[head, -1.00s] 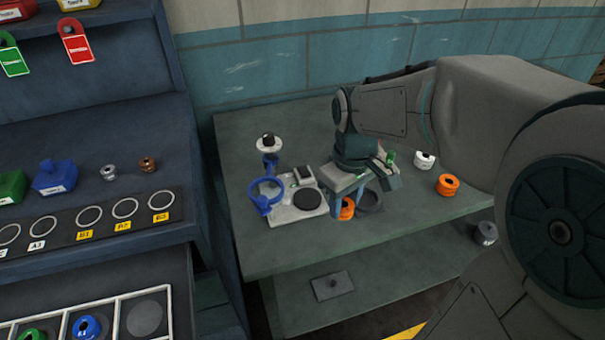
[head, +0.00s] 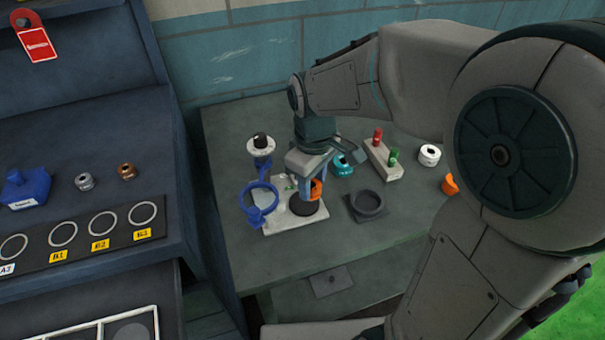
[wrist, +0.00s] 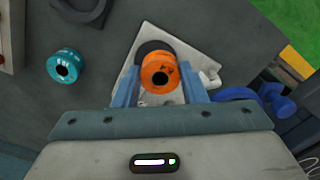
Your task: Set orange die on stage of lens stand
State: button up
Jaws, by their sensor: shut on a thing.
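The orange die (head: 316,190) is held between the blue fingers of my gripper (head: 309,192). In the wrist view the die (wrist: 159,73) sits between both fingertips (wrist: 163,88), its dark hole facing the camera. The lens stand has a pale base (head: 281,219), a blue ring (head: 258,201) and a round black stage (head: 307,209). The die is over or just beside the stage; I cannot tell whether they touch. In the wrist view the die partly hides the black stage (wrist: 149,49), whose far part shows beyond it.
A teal die (head: 343,168) and a dark round dish (head: 368,205) stand right of the stand. A block with red and green pegs (head: 382,165), a white die (head: 429,154) and another orange die (head: 450,185), partly hidden by my arm, are farther right.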

jog(key=shift+w+a+f, duration=0.35)
jog(key=shift+w+f, duration=0.05)
jog(key=shift+w, duration=0.2)
jog(key=shift+w+a+f, duration=0.35)
jog(key=shift+w+f, duration=0.05)
jog(key=shift+w, duration=0.2)
jog(key=shift+f, duration=2)
jog(key=shift+f, duration=0.25)
jog(key=o, duration=1.2)
jog(key=shift+c, duration=0.2)
jog(key=shift+r, duration=0.1)
